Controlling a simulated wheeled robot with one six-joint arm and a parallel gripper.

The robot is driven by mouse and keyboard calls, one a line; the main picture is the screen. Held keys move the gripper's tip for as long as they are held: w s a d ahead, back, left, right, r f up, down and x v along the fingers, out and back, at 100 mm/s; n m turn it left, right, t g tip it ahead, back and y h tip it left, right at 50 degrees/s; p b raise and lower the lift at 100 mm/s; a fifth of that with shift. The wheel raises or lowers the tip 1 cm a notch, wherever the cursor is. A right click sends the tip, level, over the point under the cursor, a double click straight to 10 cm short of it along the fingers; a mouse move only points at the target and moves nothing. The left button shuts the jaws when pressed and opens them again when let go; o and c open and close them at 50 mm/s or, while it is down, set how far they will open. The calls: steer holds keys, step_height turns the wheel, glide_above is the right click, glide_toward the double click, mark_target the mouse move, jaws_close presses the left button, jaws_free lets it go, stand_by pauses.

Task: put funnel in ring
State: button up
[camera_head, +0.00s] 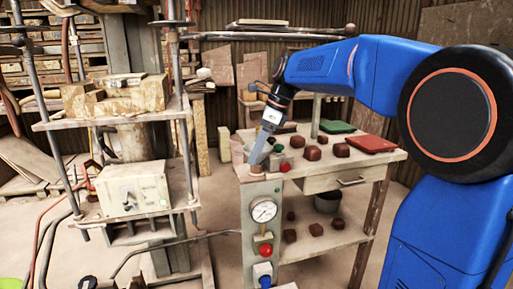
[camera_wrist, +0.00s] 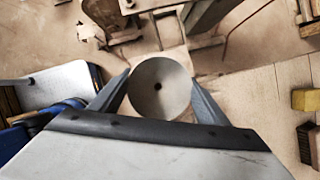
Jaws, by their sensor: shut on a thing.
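The funnel (camera_wrist: 160,88) shows in the wrist view as a round, grey-beige dish with a small dark hole at its centre. It sits between the two fingers of my gripper (camera_wrist: 160,95), which is shut on it. In the head view my gripper (camera_head: 259,158) points down, with its fingertips in line with the top of the grey gauge column (camera_head: 257,195). The funnel is too small to make out surely there, and I cannot tell the gap to the column. I cannot clearly identify the ring in either view.
The press frame (camera_head: 180,110) stands at the left with a beige box (camera_head: 132,190) on it. A workbench (camera_head: 345,165) at the right holds several brown lumps, a red book-like slab (camera_head: 371,143) and a green one (camera_head: 336,126).

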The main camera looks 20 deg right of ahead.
steer(key=o, duration=1.1)
steer(key=v, duration=1.7)
steer(key=shift+s+d+r, duration=0.15)
steer(key=s+f+n+t+h, duration=0.1)
steer(key=s+f+n, duration=0.6)
steer(key=s+f, duration=0.3)
steer(key=s+f+n+t+h, duration=0.1)
steer(key=s+f+n, duration=0.7)
steer(key=s+f, duration=0.2)
steer(key=s+d+f+n+t+h, duration=0.1)
steer(key=s+f+n+h, duration=0.1)
steer(key=s+f+n, duration=0.5)
steer(key=shift+s+f, duration=0.65)
steer(key=shift+f, duration=0.45)
steer(key=shift+s+f, duration=0.65)
steer(key=shift+f, duration=0.4)
steer(key=shift+s+f, duration=0.65)
steer(key=shift+f, duration=0.45)
